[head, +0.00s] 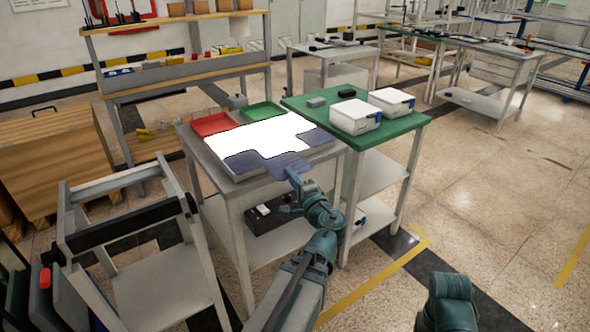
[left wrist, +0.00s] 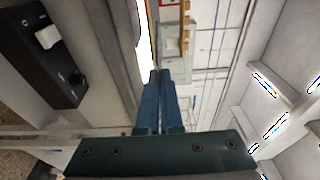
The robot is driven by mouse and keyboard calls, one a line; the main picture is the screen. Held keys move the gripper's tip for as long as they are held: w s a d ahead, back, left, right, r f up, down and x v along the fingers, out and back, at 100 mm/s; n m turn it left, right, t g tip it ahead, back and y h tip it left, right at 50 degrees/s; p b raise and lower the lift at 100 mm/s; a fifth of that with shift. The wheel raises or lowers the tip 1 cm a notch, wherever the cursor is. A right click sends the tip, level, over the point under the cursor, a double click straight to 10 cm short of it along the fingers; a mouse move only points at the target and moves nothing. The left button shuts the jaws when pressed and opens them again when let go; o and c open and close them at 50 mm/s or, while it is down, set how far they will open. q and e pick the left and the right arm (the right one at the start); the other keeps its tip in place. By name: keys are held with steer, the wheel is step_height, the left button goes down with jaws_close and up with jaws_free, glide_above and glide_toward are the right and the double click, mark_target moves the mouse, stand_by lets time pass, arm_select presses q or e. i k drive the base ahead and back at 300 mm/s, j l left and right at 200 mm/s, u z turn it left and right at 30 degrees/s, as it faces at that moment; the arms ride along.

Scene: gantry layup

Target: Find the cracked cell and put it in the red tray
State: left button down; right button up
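The red tray (head: 212,124) sits empty at the back left of the grey table, beside a glowing white light panel (head: 265,134). Blue-purple cells lie at the panel's left front (head: 243,162) and right (head: 317,137). Another blue-purple cell (head: 285,166) reaches past the panel's front edge, at the tip of my left gripper (head: 292,176). My left gripper's blue fingers (left wrist: 160,82) are close together in the left wrist view and appear shut on this cell, seen nearly edge-on. No crack can be made out at this size. My right gripper is out of view.
An empty green tray (head: 263,111) stands beside the red one. A green-topped table (head: 385,132) on the right holds two white boxes (head: 355,116) and a grey block. A black box (head: 268,216) is on the lower shelf. A grey frame cart (head: 160,280) stands at left.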

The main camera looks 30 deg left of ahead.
mark_target(213, 131)
steer(key=u, duration=1.7)
steer(key=i+j+z, duration=0.1)
steer(key=i+z, duration=0.25)
steer(key=i+j+z, duration=0.15)
steer(key=z, duration=0.25)
steer(key=i+j+z, duration=0.35)
steer(key=l, duration=0.1)
